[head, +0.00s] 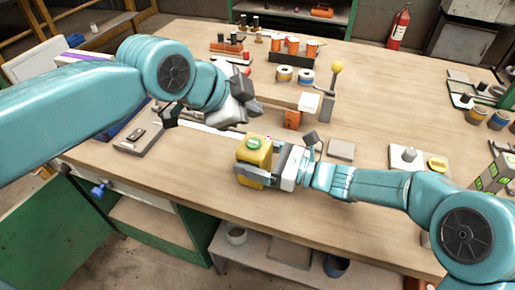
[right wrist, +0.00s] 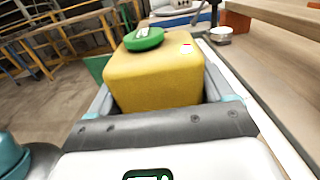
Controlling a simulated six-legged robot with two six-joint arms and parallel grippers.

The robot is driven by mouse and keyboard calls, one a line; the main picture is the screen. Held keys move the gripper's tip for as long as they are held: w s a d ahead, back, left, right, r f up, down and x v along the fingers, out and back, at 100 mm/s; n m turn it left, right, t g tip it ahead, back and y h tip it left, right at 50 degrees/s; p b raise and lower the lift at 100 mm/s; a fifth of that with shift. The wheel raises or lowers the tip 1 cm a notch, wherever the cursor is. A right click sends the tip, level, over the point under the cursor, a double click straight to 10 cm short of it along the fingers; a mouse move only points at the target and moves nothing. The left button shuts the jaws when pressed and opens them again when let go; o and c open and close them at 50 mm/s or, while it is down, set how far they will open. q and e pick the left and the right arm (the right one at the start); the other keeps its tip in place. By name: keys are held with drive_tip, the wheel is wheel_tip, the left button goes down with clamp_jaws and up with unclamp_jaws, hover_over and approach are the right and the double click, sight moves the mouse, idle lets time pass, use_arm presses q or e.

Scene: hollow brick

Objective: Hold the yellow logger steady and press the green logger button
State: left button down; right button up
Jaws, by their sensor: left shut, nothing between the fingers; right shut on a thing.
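The yellow logger (head: 257,155) is a boxy block with a round green button (head: 253,143) on its top, on the wooden table near its front edge. My right gripper (head: 265,168) is shut on the logger from the right. In the right wrist view the yellow logger (right wrist: 160,78) sits between the fingers, with the green button (right wrist: 144,39) on top and a small red-and-white mark beside it. My left gripper (head: 250,112) is shut and empty, above and slightly left of the logger, apart from the button.
A grey block (head: 341,149) and a white plate with a knob (head: 406,157) lie to the right. An orange block (head: 293,119) and a yellow-topped lever (head: 337,67) stand behind. A grey tray (head: 138,138) lies at left. Tape rolls and orange spools are farther back.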

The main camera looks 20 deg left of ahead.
drive_tip(key=o, duration=1.2)
drive_tip(key=shift+c, duration=0.2)
